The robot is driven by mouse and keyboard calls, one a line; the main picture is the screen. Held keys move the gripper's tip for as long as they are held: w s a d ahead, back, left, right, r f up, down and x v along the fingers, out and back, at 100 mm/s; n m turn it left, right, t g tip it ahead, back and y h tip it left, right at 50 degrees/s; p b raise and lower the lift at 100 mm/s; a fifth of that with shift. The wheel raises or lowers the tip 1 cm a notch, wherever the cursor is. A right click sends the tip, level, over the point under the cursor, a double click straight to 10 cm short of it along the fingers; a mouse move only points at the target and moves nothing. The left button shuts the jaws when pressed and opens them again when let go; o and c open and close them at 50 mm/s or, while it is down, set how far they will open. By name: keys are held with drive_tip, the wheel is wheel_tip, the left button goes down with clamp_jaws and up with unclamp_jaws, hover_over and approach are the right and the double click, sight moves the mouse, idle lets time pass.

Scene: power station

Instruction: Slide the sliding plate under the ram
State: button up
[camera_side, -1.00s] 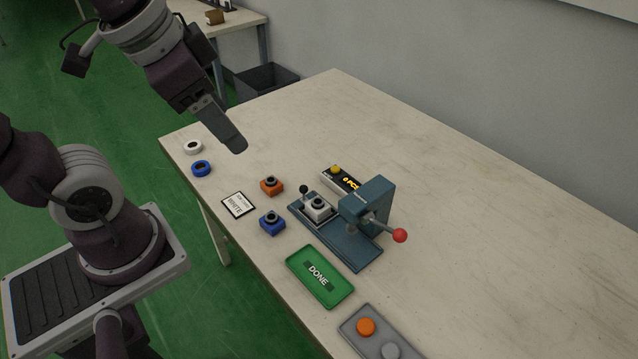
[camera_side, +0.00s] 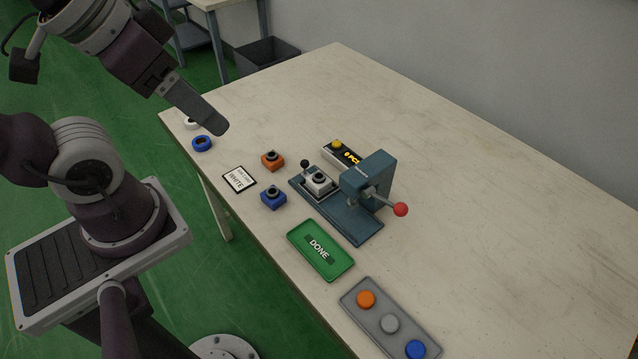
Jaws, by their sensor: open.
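The sliding plate (camera_side: 308,190) lies at the left end of the blue-grey press base (camera_side: 345,220), clear of the ram. A white block (camera_side: 319,183) with a dark ring on top sits on it. A black-knobbed handle (camera_side: 305,164) stands at its far left end. The ram (camera_side: 366,193) is under the press head (camera_side: 369,175), to the right of the plate, partly hidden by the head and its red-knobbed lever (camera_side: 400,209). My gripper (camera_side: 218,128) is open and empty, in the air up and left of the plate, touching nothing; its fingers overlap in this view.
An orange block (camera_side: 272,160) and a blue block (camera_side: 273,198) stand left of the press, near a WHITE card (camera_side: 239,179). A green DONE tray (camera_side: 320,249) and a grey tray of coloured caps (camera_side: 374,325) lie in front. A counter box (camera_side: 341,152) stands behind. The table's right side is clear.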

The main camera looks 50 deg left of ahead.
drive_tip(key=shift+w, duration=0.15)
drive_tip(key=c, duration=0.3)
drive_tip(key=w+n+g, duration=0.1)
drive_tip(key=w, duration=0.1)
drive_tip(key=w+a+n+g, duration=0.1)
drive_tip(key=w+n, duration=0.1)
drive_tip(key=w+a+n, duration=0.1)
drive_tip(key=w, duration=0.2)
drive_tip(key=shift+w+r+g+h, duration=0.1)
drive_tip(key=shift+g+h, duration=0.3)
clamp_jaws()
drive_tip(key=w+a+f+n+g+h, duration=0.2)
drive_tip(key=w+a+f+n, duration=0.4)
drive_tip(key=w, duration=0.4)
drive_tip(key=w+a+f+n+h, duration=0.2)
drive_tip(key=a+f+n, duration=0.3)
drive_tip(key=a+f, duration=0.3)
drive_tip(key=w+a+f+n+h, duration=0.2)
drive_tip(key=a+f+n, duration=0.3)
drive_tip(key=a+f, duration=0.3)
wheel_tip(320, 180, down, 2)
drive_tip(key=shift+a+f+t+h, duration=0.1)
drive_tip(key=shift+a+t+h, duration=0.15)
drive_tip(key=shift+t+h, duration=0.2)
drive_tip(key=shift+w, duration=0.1)
